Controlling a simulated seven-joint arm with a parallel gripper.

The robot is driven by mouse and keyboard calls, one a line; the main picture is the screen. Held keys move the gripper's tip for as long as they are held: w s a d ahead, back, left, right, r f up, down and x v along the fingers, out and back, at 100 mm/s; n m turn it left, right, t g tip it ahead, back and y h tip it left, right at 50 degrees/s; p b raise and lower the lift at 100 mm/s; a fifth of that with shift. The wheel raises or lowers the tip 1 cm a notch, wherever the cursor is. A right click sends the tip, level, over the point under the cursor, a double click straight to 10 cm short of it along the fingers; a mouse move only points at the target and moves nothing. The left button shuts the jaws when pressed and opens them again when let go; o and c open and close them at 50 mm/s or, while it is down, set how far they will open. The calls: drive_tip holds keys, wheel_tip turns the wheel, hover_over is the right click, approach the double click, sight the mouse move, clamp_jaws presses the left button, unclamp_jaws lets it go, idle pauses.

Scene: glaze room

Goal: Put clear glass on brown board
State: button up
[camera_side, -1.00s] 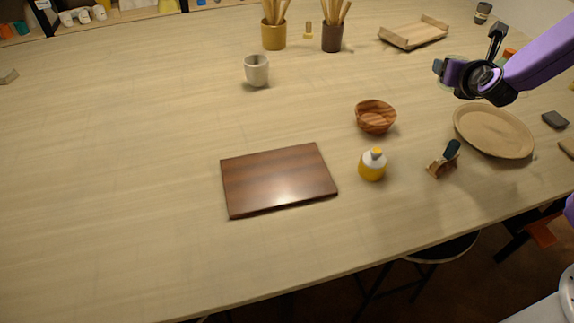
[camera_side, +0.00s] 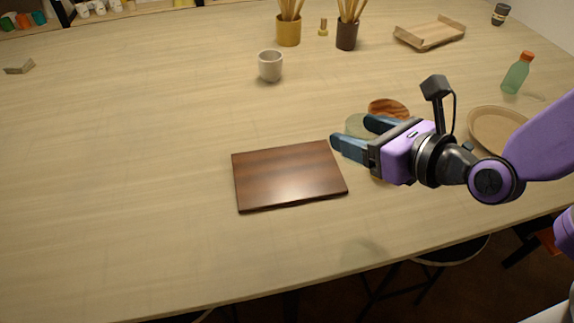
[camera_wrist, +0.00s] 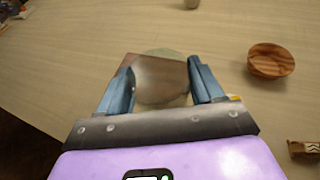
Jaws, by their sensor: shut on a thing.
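The brown board (camera_side: 290,177) is a dark, flat wooden rectangle lying bare on the table in the side view. My gripper (camera_side: 350,135) is to the right of the board, above the table. Its blue fingers are shut on the clear glass (camera_side: 357,125), whose faint greenish rim shows between them in the side view. In the wrist view the glass (camera_wrist: 161,80) sits between the two fingers (camera_wrist: 163,84), and part of the board shows behind and through it. The glass's lower part is hidden in the side view.
A wooden bowl (camera_side: 388,107) is partly behind my gripper, and a tan plate (camera_side: 495,125) is to its right. A green bottle (camera_side: 516,74) stands at the far right. The table left of the board is clear.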

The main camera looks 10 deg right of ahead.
drive_tip(key=w+a+f, duration=0.4)
drive_tip(key=w, duration=0.1)
drive_tip(key=w+a+f, duration=0.4)
drive_tip(key=a+f, duration=0.1)
drive_tip(key=shift+w+a+f, duration=0.1)
drive_tip(key=shift+w+f, duration=0.05)
drive_tip(key=shift+w, duration=0.2)
drive_tip(key=shift+w+a+f, duration=0.1)
drive_tip(key=shift+w+f, duration=0.05)
drive_tip(key=shift+f, duration=1.6)
drive_tip(key=shift+f, duration=0.15)
drive_tip(key=o, duration=1.2)
